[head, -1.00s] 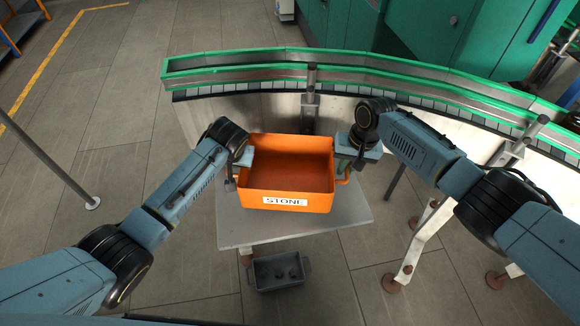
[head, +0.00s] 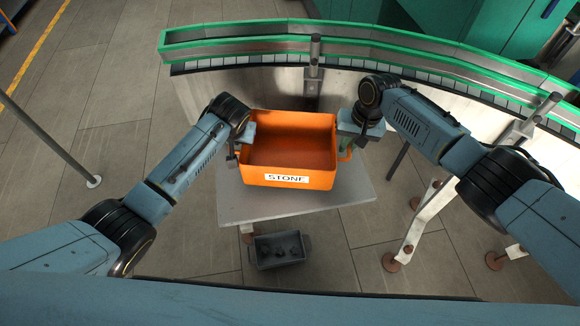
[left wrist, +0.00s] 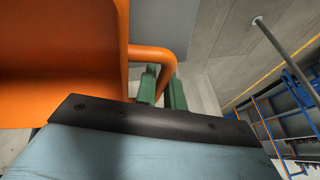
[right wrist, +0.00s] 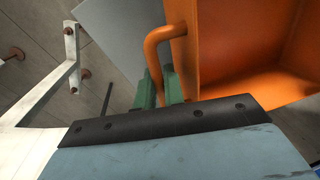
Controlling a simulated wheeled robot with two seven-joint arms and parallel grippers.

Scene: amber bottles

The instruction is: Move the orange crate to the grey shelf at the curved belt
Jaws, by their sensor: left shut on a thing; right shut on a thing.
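The orange crate (head: 288,178), labelled STONE, is upright and looks empty in the head view, over the grey shelf (head: 350,200) in front of the curved belt (head: 400,48). I cannot tell whether its base touches the shelf. My left gripper (head: 234,158) is shut on the crate's left handle; the left wrist view shows its green fingers (left wrist: 162,88) around the orange handle (left wrist: 158,54). My right gripper (head: 348,150) is shut on the right handle; the right wrist view shows its fingers (right wrist: 160,90) at that handle (right wrist: 152,50).
A small grey bin (head: 280,250) with dark things inside stands on the floor below the shelf's front edge. White legs (head: 418,225) with brown feet stand to the right. A thin metal post (head: 92,180) stands on the left.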

